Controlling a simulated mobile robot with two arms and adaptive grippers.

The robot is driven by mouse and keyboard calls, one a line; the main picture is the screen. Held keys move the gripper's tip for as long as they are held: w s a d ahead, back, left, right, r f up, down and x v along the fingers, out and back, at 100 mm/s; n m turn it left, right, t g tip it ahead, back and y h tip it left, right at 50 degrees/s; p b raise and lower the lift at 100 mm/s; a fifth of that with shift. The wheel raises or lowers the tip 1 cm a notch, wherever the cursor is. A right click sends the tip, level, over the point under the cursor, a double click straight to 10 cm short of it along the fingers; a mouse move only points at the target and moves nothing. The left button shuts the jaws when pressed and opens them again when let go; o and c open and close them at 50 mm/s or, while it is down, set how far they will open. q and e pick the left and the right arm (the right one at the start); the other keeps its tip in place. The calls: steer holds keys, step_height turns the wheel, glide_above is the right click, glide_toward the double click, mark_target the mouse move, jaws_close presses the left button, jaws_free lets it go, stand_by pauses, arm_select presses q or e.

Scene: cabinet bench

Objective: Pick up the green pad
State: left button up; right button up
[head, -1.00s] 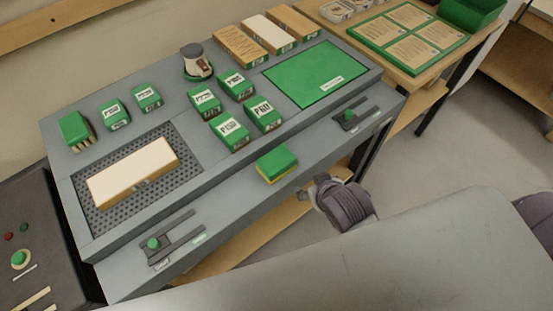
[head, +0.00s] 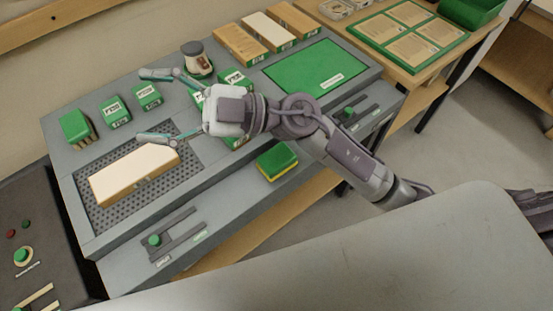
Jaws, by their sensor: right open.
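The green pad (head: 277,161), a small block with a green top and a yellow lower layer, lies on the front ledge of the grey bench. My right gripper (head: 139,105) reaches in from the right, above the bench top. Its two fingers are spread wide and point left, with nothing held between them. It is up and to the left of the pad, apart from it. My right arm passes just behind and right of the pad in the picture and leaves the pad in sight. My left gripper is not in view.
A pale wooden block (head: 135,176) lies on a perforated dark mat (head: 92,211). Small green boxes (head: 148,97) stand on the bench, some hidden by my right gripper. A jar (head: 195,58) stands behind. A flat green mat (head: 315,68) lies right. Slide handles (head: 172,238) flank the pad.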

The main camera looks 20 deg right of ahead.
step_height(320, 180, down, 6)
steer(key=s+a+n+g+h, duration=0.2)
steer(key=n+g+h, duration=0.1)
steer(key=g+h, duration=0.1)
steer(key=m+t+h+p, duration=0.1)
steer(key=m+h, duration=0.4)
steer(key=h, duration=1.3)
glide_above(277, 157)
steer(key=f, duration=2)
steer(key=shift+a+f, duration=0.25)
steer(key=shift+f, duration=0.15)
steer(key=f, duration=0.1)
steer(key=f+p, duration=0.1)
steer(key=f, duration=0.1)
steer(key=f+p, duration=0.1)
steer(key=f, duration=0.1)
steer(key=shift+d+f, duration=0.2)
steer(key=shift+d, duration=0.05)
steer(key=shift+f, duration=0.35)
